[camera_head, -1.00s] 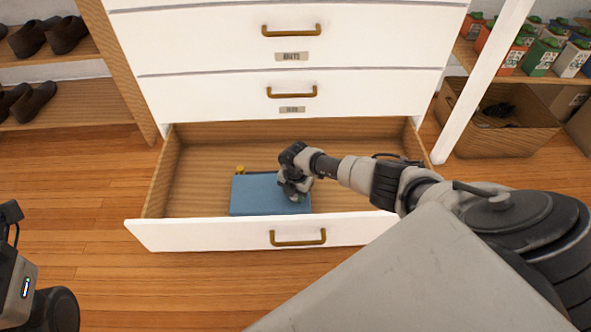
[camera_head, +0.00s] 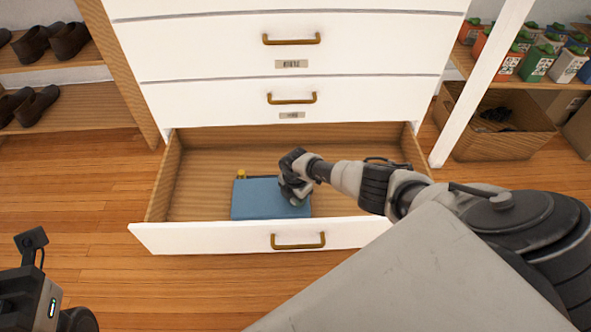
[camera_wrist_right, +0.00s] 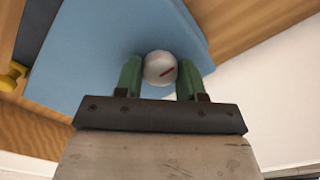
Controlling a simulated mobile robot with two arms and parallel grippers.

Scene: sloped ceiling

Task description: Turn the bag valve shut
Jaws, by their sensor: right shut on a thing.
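The blue bag (camera_head: 258,198) lies flat in the open bottom drawer; it also fills much of the right wrist view (camera_wrist_right: 110,60). In the head view my right gripper (camera_head: 295,199) is over the right part of the bag and hides the valve. Part of my left arm shows at the lower left; its fingers are not visible.
The open drawer (camera_head: 200,238) has a white front with a brass handle, and bare floor inside around the bag. A small yellow thing (camera_head: 241,174) is at the bag's back edge. Shoe shelves stand left; a wicker basket (camera_head: 500,140) stands right.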

